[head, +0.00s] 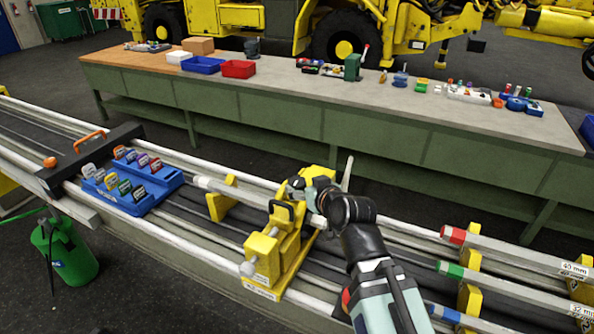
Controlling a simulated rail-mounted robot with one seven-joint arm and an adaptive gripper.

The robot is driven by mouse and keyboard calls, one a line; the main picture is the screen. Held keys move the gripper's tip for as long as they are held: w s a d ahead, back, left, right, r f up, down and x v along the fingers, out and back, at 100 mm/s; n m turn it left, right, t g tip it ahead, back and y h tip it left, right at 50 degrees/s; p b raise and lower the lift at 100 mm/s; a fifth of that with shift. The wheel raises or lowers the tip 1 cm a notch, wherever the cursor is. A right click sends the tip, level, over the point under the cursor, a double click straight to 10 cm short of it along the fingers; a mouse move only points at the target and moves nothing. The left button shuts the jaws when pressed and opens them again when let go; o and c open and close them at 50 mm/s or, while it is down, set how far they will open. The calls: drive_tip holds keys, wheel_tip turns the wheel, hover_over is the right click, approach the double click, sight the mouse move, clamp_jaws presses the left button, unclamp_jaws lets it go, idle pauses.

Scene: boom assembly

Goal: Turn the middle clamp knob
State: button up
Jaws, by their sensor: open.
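A yellow clamp (285,255) stands across the rails near the middle of the head view. A pale round knob (249,268) sticks out low on its front left, and a black handle loop (287,208) is on its top. I cannot tell for sure which part is the middle knob. My gripper (300,190) is at the upper end of the clamp, behind and above the black loop. It is open and looks empty. My wrist and arm hide part of the clamp's right side and the rails behind it. Whether the fingers touch the clamp is too small to tell.
A long silver bar (225,189) runs toward the clamp. A yellow support (220,203) stands to its left. A blue tray (150,197) with several coloured tags sits on the left rails. Red and green-ended bars lie at right. A long workbench (300,95) stands behind.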

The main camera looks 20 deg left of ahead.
sight(297, 181)
drive_tip(key=shift+p+x, duration=0.7)
drive_tip(key=shift+x, duration=2.35)
drive_tip(key=shift+s, duration=0.1)
drive_tip(key=c, duration=1.2)
